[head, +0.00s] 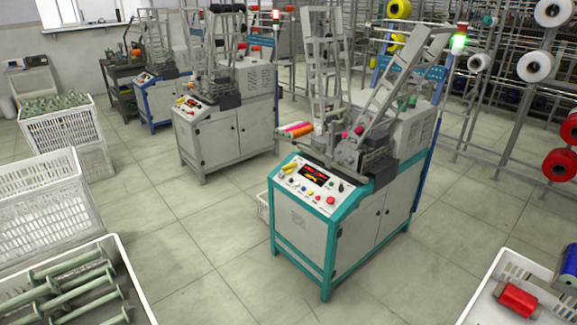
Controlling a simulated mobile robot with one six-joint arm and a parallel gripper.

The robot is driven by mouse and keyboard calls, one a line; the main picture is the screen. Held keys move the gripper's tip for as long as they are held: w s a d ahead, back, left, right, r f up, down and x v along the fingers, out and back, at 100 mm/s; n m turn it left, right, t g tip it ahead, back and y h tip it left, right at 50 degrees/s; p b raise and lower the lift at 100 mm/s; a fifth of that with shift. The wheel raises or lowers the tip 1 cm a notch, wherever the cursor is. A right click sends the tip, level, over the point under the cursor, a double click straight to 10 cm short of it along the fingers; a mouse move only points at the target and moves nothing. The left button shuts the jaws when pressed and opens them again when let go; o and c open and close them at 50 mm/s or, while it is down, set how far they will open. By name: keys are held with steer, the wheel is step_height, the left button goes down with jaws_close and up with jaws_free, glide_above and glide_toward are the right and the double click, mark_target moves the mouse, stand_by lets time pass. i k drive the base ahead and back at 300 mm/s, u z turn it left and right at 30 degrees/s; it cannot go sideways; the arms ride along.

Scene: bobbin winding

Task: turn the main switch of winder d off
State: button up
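Three winders stand in a row in the head view. The nearest has a teal frame (275,215), the middle one is grey-white (205,140), and the farthest has a blue frame (152,110). I cannot read any letter that marks winder d. The nearest winder's sloped control panel (298,192) carries a lit dark display (317,176), a yellow part at its upper left, several small knobs and a red button (330,200). Which control is the main switch, and its position, are too small to tell. My gripper is not in view.
White crates (45,205) line the left, another (497,268) is at lower right. Yarn racks (487,100) fill the right back. The tiled floor (165,240) between is clear.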

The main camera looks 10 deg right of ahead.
mark_target(287, 168)
steer(key=u, duration=0.05)
steer(key=i, duration=1.6)
steer(key=u, duration=4.15)
steer(key=i, duration=0.1)
steer(key=z, duration=2.6)
